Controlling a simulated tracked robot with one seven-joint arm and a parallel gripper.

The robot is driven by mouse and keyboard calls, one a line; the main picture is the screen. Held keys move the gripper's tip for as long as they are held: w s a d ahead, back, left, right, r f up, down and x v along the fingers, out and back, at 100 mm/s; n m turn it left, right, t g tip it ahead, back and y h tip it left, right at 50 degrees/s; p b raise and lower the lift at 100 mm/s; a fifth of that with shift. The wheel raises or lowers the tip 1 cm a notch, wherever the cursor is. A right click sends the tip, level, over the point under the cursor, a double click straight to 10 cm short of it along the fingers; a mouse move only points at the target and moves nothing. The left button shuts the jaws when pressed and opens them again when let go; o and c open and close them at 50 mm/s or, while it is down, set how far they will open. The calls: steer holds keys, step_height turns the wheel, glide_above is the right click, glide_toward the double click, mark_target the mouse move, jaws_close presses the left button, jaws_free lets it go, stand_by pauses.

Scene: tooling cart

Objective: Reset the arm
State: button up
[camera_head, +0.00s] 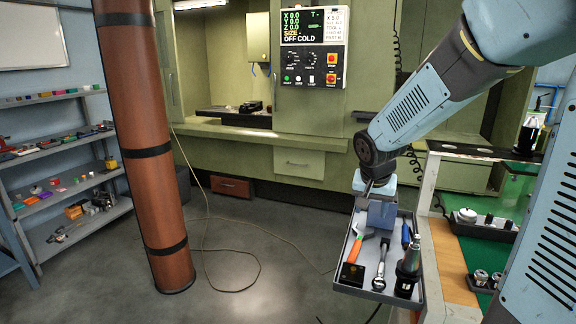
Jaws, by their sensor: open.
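My arm (425,100) reaches in from the upper right and bends down at its dark wrist joint. My gripper (376,188) hangs below the wrist, over the back end of a grey tool tray (378,297). It is open, but its fingertips are small and hard to make out. No held object shows. In the tray lie an orange-handled tool (356,246), a ratchet-like silver tool (380,268), a blue-handled tool (406,236), a small dark box (351,275) and a black and silver tool holder (408,268).
A cart with a green surface (484,258) and a dark upper shelf (480,151) stands right of the tray. A green machine (225,140) with a control panel (313,50) is behind. A brown column (150,150) and a loaded shelf (60,165) stand left. Open floor with a loose cable (258,262) lies between.

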steer(key=s+r+n, duration=0.1)
steer(key=s+r, duration=0.2)
steer(key=s, duration=0.4)
steer(key=s+r+n+t+y, duration=0.1)
steer(key=s+r+n, duration=0.1)
steer(key=s+r, duration=0.2)
steer(key=s+r+n, duration=0.1)
steer(key=s+r, duration=0.3)
steer(key=s, duration=0.6)
steer(key=shift+s+n+t+y, duration=0.15)
steer(key=shift+n+t+y, duration=0.15)
steer(key=shift+n, duration=0.1)
steer(key=shift+o, duration=0.2)
steer(key=shift+r, duration=0.15)
